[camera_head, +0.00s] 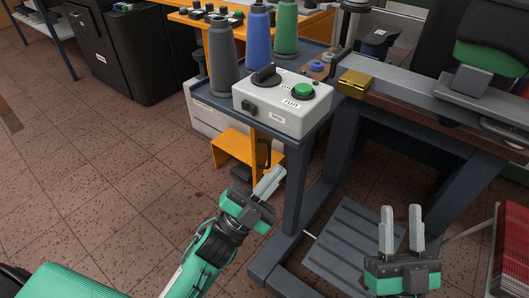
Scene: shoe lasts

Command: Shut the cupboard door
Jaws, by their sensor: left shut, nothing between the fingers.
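The cupboard seems to be the orange unit (232,141) under the grey table. An orange upright panel with a black handle (264,153) stands at its right side, and it looks like the door, seen at a steep angle. The table and the white control box hide its upper part, so how far open it is cannot be told. My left gripper (270,182) is shut and empty, just below the handle in the picture; I cannot tell whether it touches the panel. My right gripper (402,230) is open and empty at the lower right, away from the cupboard.
A white control box (280,109) with a green button and several thread cones (258,40) stand on the table above. A grey table leg (294,185) is close to the right of my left gripper. A ribbed treadle (352,245) lies behind my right gripper. Tiled floor at left is clear.

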